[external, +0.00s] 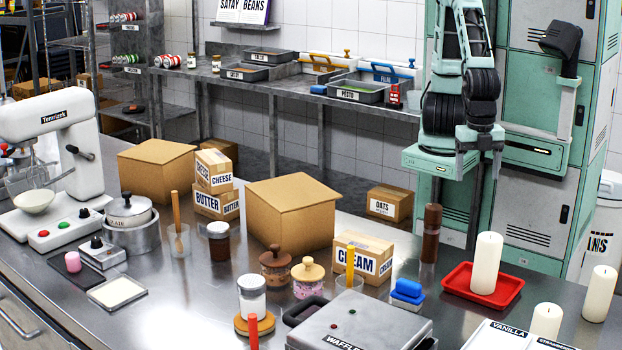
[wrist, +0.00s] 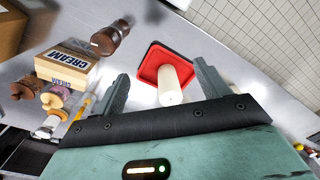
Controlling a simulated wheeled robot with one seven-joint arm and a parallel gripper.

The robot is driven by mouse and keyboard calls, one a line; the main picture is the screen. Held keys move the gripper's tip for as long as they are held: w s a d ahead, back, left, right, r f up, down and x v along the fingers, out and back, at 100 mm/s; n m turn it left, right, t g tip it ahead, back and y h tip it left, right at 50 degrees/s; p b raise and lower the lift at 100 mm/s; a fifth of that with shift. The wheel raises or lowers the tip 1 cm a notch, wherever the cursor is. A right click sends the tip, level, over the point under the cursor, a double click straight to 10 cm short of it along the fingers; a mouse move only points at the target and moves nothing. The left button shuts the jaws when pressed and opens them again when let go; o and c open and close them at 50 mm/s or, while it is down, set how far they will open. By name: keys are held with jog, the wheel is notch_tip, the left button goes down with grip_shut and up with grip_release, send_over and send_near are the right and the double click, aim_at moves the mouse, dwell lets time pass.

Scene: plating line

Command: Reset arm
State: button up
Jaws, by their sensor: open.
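My gripper (external: 478,160) hangs in the air at the right side of the external view, fingers pointing down, above and behind the steel counter (external: 190,300). In the wrist view my gripper (wrist: 160,85) is open, its two fingers wide apart with nothing held between them. A white candle (wrist: 170,85) on a red tray (wrist: 148,67) shows beyond and between the fingers, apart from them. The candle (external: 487,262) and the red tray (external: 456,284) also show in the external view, below my gripper.
A brown pepper mill (external: 431,235) and a CREAM box (external: 362,255) stand left of the tray. A waffle maker (external: 355,325) and a blue sponge-like block (external: 407,291) are in front. More candles (external: 599,293) stand at right. Large cardboard boxes (external: 290,213) and a mixer (external: 50,150) stand further left.

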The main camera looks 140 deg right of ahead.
jog(key=s, duration=0.2)
jog(key=shift+s+d+f, duration=0.15)
jog(key=shift+s, duration=0.2)
